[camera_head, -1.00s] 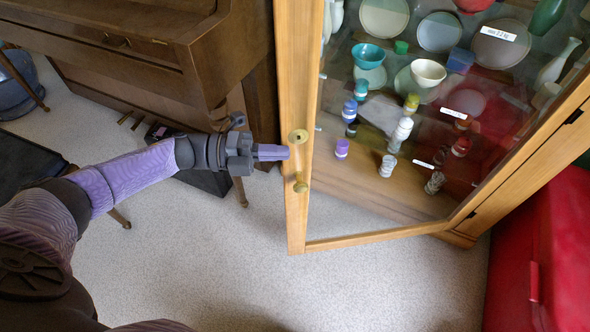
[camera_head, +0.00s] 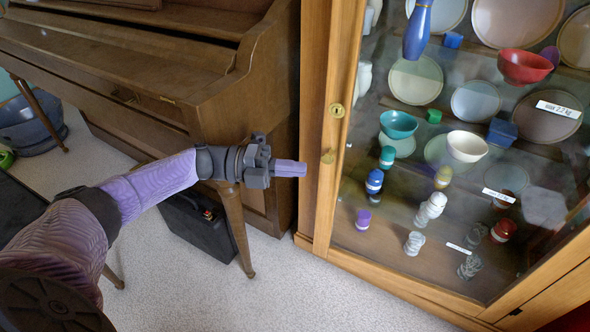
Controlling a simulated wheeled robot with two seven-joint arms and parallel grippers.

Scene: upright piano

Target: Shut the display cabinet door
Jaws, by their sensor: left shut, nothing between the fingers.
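The display cabinet door (camera_head: 333,142) is a wooden-framed glass door at the right. It lies against the cabinet front (camera_head: 388,287), with its lower edge along the cabinet's base; I see no clear gap there. A brass lock plate (camera_head: 337,110) and a small knob (camera_head: 328,157) are on its left stile. My left gripper (camera_head: 303,168) is shut and empty, its purple fingertips pointing right just left of the stile, near the knob. I cannot tell whether they touch the frame. My right gripper is not in view.
A brown upright piano (camera_head: 150,75) stands left of the cabinet, with its leg (camera_head: 236,225) behind my left arm. A black case (camera_head: 195,228) is on the floor below it. Bowls, plates and figurines stand behind the glass. The carpet (camera_head: 260,300) in front is clear.

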